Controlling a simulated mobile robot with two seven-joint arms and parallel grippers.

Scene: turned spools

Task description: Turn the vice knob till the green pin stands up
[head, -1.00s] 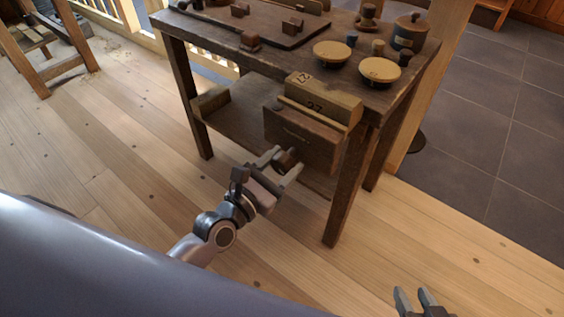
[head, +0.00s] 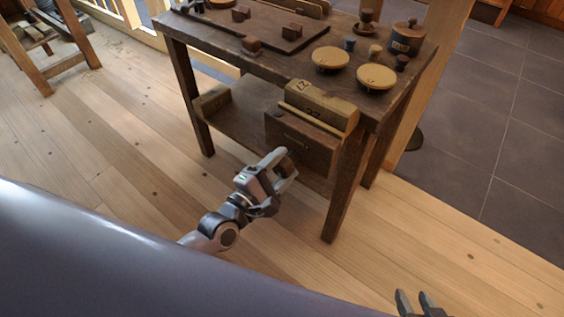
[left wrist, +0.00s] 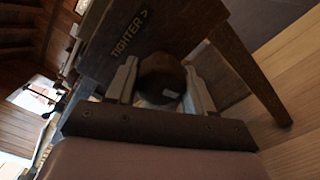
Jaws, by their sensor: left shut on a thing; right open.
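The vice on the front of the bench has a dark wooden front jaw (head: 298,143) below pale wooden blocks (head: 322,103) with dark markings. In the left wrist view, the jaw (left wrist: 113,50) bears the word "TIGHTER" and an arrow. The dark, rounded vice knob (left wrist: 160,75) sits between the fingers of my left gripper (left wrist: 160,84), which is shut on it. In the head view, my left gripper (head: 282,167) reaches the jaw from below and mostly hides the knob. I cannot make out the green pin. My right gripper (head: 418,303) is open and empty at the bottom edge, far from the vice.
The bench top (head: 275,62) holds two round pale discs (head: 331,59), a lidded pot (head: 407,37) and several small turned pieces. A bench leg (head: 345,190) stands just right of my left gripper. The floor in front is clear.

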